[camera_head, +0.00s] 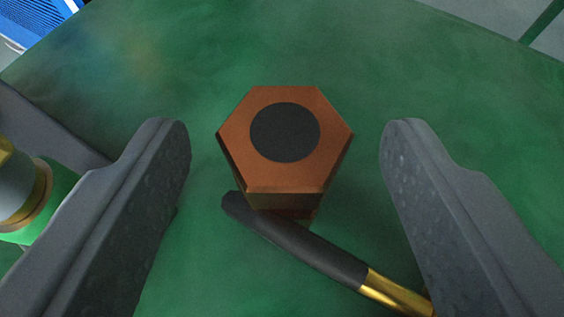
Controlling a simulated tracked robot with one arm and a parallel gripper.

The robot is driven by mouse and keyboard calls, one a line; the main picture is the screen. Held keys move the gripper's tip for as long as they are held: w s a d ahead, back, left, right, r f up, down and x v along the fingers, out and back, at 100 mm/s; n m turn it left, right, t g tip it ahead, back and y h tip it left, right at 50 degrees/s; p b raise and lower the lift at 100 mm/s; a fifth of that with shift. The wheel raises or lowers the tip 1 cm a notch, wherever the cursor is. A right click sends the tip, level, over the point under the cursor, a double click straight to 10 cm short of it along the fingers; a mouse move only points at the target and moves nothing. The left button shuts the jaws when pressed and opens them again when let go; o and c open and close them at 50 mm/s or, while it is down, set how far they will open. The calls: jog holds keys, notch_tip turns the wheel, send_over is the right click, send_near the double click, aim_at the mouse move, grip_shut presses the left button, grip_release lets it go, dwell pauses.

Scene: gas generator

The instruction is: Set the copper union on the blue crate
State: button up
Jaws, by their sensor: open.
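The copper union (285,180) is a hexagonal copper-brown piece with a dark round centre on its top face. It is on the green surface, between the fingers of my gripper (285,140). My gripper is open, with a clear gap on each side of the union. The lower part of the union is mostly hidden under its top. Part of a blue crate (40,25) with slatted sides shows at the top left corner, cut off by the frame edge.
A tool with a black handle and brass end (310,250) lies just below the union, partly behind my right finger. A green and grey fitting with a brass ring (40,195) is at the left edge. The green table (400,50) is clear beyond the union.

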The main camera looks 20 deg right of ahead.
jog(key=p+v, duration=0.1)
jog(key=v, duration=0.6)
jog(key=shift+s+a+r, duration=0.1)
jog(key=shift+s+r, duration=0.1)
jog(key=shift+s, duration=0.05)
